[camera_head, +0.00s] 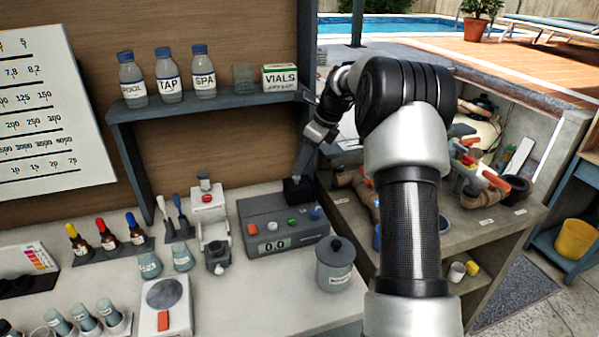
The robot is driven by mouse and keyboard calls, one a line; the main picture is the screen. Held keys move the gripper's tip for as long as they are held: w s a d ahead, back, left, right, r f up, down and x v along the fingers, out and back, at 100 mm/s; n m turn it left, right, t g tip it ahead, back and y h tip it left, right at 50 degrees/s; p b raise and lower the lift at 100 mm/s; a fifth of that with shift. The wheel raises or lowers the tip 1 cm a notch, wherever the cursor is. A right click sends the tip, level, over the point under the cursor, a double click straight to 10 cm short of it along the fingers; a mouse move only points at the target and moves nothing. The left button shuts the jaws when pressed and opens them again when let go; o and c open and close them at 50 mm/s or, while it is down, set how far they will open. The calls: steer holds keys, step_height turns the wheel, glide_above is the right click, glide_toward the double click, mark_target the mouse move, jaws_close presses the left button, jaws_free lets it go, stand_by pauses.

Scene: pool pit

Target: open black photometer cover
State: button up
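The photometer (268,246) is a dark grey box on the counter with a display reading 0.0 and red, green and blue buttons. Its small black cover (297,190) sits at the back right of the top face; it looks closed, though the gripper partly overlaps it. My gripper (302,177) points down from behind, right at the black cover. The fingertips are small and dark against the cover, so I cannot tell whether they touch it or how far apart they are.
A lidded grey jar (335,270) stands at the photometer's front right. A white device (208,207) with a red button is to its left. A shelf (215,105) with labelled bottles and a VIALS box (279,77) hangs above. A scale (165,305) stands at the front.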

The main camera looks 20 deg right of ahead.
mark_target(297, 187)
steer(key=shift+x, duration=2.05)
jaws_close()
